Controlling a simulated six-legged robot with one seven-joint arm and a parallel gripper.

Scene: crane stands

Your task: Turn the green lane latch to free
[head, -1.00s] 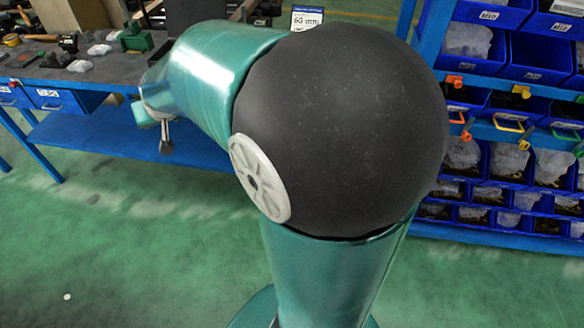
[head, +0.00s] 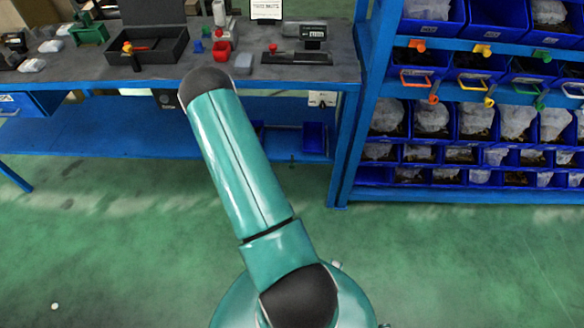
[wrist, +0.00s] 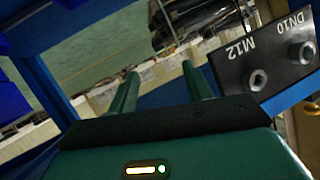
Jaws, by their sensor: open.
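The rack in the head view has coloured latch pieces along its blue rails. A green latch piece (head: 541,54) sits on the rail at the right, beyond the orange and yellow ones. A green loop (head: 525,90) and a lower green tab (head: 540,103) hang beneath it. Whether the latch is set to free is too small to tell. My gripper (wrist: 160,73) shows in the wrist view with its two green fingers apart and nothing between them. It is hidden in the head view. The green latch cannot be made out in the wrist view.
A black plate (wrist: 265,58) marked DN10 and M12, with bolts, is close to the right finger. The rack holds blue bins (head: 432,122). The workbench (head: 345,66) at the left carries a black tray (head: 150,45). Open green floor (head: 450,260) lies in front.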

